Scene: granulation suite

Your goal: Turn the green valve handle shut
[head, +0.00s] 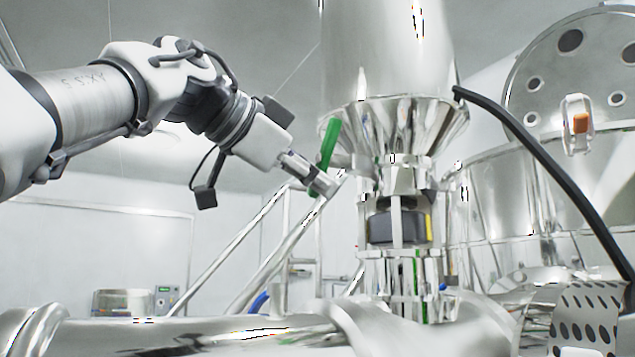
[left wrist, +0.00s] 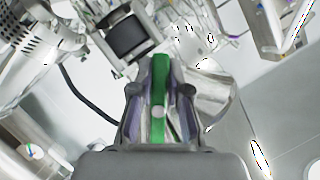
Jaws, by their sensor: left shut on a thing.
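The green valve handle (head: 329,143) stands steeply upright, leaning slightly right, beside the steel cone in the head view. My left gripper (head: 316,182) reaches in from the upper left and is shut on the handle near its lower part. The left wrist view shows the green handle (left wrist: 160,70) lying lengthwise between the two fingers of my left gripper (left wrist: 159,92). The valve body behind the fingers is mostly hidden. My right gripper is not in view.
The steel cone (head: 395,120) and its column stand just right of the handle. A black hose (head: 545,160) arcs down on the right. Diagonal steel rails (head: 290,247) run below the gripper. A large horizontal pipe (head: 220,335) crosses the front.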

